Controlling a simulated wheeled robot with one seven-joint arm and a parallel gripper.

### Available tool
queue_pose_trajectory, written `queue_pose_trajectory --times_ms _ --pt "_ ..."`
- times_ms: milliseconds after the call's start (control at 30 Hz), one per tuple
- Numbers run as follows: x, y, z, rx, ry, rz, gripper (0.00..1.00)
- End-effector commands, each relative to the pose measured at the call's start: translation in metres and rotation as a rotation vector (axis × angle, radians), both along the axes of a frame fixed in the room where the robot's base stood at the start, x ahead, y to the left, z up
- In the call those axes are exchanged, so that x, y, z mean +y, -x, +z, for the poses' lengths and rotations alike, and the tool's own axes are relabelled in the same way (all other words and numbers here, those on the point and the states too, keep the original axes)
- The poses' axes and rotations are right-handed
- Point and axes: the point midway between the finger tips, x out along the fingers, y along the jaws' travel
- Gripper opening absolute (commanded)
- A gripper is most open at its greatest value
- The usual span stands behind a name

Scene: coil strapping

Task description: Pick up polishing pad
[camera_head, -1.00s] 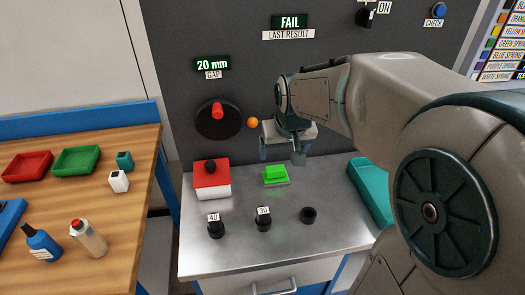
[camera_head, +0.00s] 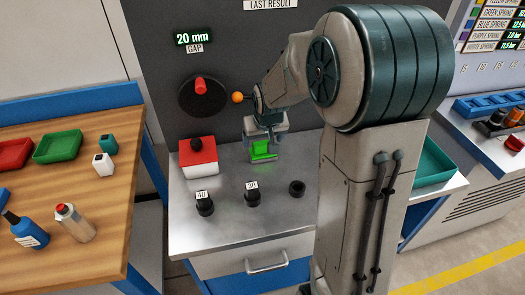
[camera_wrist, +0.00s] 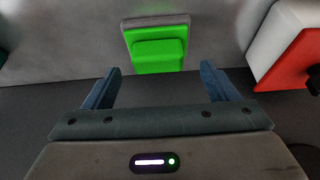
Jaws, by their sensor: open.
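A bright green block with a grey edge, which I take for the polishing pad (camera_head: 263,152), lies on the metal bench top (camera_head: 230,225). It also shows in the wrist view (camera_wrist: 157,54), at top centre. My gripper (camera_head: 264,135) is just above it and points down. In the wrist view my gripper (camera_wrist: 160,72) has its two blue fingers spread apart, with nothing between them. The green block lies beyond the fingertips, roughly centred on the gap. I cannot tell the exact height of the fingertips above it.
A red and white box with a black knob (camera_head: 198,158) stands left of the pad. Black weights marked 40 (camera_head: 204,205) and 30 (camera_head: 252,195), and a black ring (camera_head: 297,188), stand in front. A dark panel with a red knob (camera_head: 200,86) rises behind. A teal tray (camera_head: 435,165) is right.

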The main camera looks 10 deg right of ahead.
Motion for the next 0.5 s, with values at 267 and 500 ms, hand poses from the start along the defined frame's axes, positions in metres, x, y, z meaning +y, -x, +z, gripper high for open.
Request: queue_pose_trajectory --times_ms 267,500 --pt "-0.002 -0.012 -0.032 0.003 0.0 -0.001 0.8" --pt "-0.002 -0.014 -0.036 0.0 0.0 -0.001 0.8"
